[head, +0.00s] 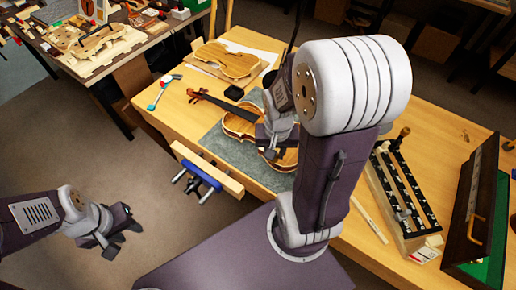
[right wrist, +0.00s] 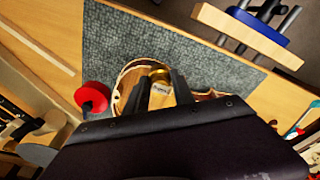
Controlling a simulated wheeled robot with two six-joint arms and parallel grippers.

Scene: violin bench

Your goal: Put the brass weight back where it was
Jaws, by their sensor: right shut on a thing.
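The brass weight (right wrist: 160,85) is a yellowish cylinder with a small label, between the fingers of my right gripper (right wrist: 160,92) in the right wrist view. That gripper is shut on it, above or at the violin body (right wrist: 127,80); I cannot tell whether the weight touches the violin. In the head view my right gripper (head: 272,145) is over the violin (head: 237,128), partly hidden by my arm, and the weight cannot be made out. The violin lies on a grey mat (head: 212,146). My left gripper (head: 115,240) hangs over the floor, away from the bench; its finger gap is unclear.
A red round item (right wrist: 92,97) stands beside the violin. A blue clamp (head: 200,178) sits on the bench's front edge. A long wooden rack (head: 392,205) and an open green-lined case (head: 492,225) are at right. A violin plate (head: 226,60) lies at the back.

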